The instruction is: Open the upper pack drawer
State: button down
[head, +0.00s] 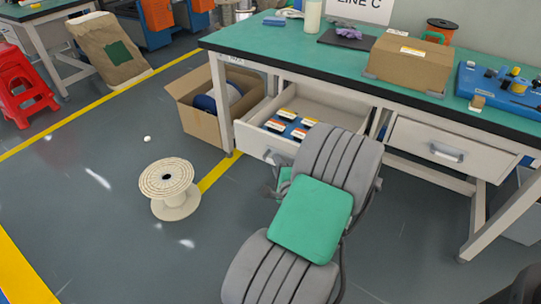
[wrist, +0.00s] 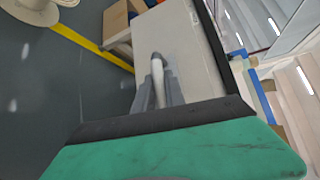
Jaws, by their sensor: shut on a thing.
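The left drawer (head: 262,137) under the green-topped bench is pulled out, with its inside showing. A blue tray of several small coloured packs lies in it. My gripper (head: 274,170) is at the drawer's front, mostly hidden behind my arm in the head view. In the wrist view my gripper (wrist: 158,84) is shut on the drawer handle (wrist: 157,66), against the pale drawer front (wrist: 192,50). The right drawer (head: 415,143) of the bench is closed, its handle (head: 446,152) free.
A cardboard box (head: 188,122) stands on the floor left of the open drawer. A wooden spool (head: 168,188) stands on the floor farther left. The bench top (head: 290,48) carries a carton (head: 408,68) and a blue device (head: 505,92).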

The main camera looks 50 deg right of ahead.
jog(key=shift+a, duration=0.5)
jog(key=c, duration=1.4)
grip_release()
jog(key=p+v, duration=0.1)
jog(key=v, duration=0.7)
jog(key=shift+w, duration=0.1)
